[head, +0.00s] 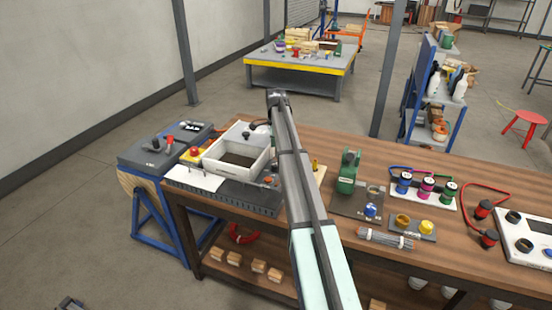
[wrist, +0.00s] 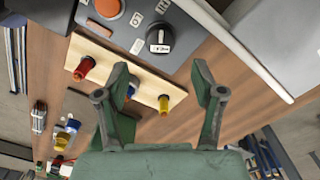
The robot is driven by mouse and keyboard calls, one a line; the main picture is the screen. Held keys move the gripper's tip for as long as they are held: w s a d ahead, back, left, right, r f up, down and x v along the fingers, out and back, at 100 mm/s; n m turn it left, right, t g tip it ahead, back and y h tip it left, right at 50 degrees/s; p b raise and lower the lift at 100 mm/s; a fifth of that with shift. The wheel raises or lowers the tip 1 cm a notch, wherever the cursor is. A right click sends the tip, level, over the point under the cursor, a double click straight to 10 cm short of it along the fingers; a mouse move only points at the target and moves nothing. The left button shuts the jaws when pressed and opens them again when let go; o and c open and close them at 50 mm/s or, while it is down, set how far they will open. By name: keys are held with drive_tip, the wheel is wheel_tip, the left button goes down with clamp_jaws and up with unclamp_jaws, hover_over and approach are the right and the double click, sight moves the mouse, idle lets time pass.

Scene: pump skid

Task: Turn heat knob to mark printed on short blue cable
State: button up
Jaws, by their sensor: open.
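In the wrist view a black knob (wrist: 158,38) with a white line sits on a grey panel (wrist: 185,62), with small printed labels around it. I cannot tell whether this is the heat knob. My gripper (wrist: 160,68) is open and empty, its two fingers spread below the panel in the picture and apart from the knob. In the head view a short blue cable (head: 400,169) runs above the blue and magenta jars. Any mark printed on it is too small to read. My arm crosses the bench, and my gripper cannot be made out there.
A wooden strip (wrist: 100,56) with red, blue and yellow pegs lies beside the panel. An orange disc (wrist: 107,8) is on the panel. A white open box (head: 238,162) stands at the bench's left. A green device (head: 348,172) and a red cable (head: 488,187) are to the right.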

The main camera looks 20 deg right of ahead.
drive_tip(key=shift+r, duration=2.05)
